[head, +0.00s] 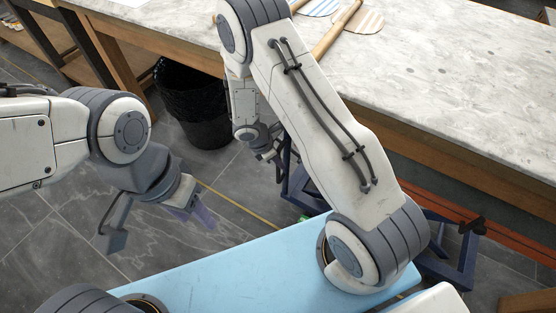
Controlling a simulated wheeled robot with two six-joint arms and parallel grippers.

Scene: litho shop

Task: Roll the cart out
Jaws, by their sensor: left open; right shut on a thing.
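The cart shows as a dark blue metal frame (459,262) low beside the stone-topped table, with part of it behind my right arm. Its left part shows just right of my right gripper (272,155), which is shut at the frame's upper left end. The fingertips are small and partly hidden there, so the exact grip point is unclear. My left gripper (160,224) is open and empty above the floor, pointing down, well left of the cart.
A marble-topped table (455,75) with wooden sides runs along the back and right. A black bin (193,105) stands left of the cart. A yellow line (238,207) crosses the dark tiled floor. The floor at left (60,240) is clear.

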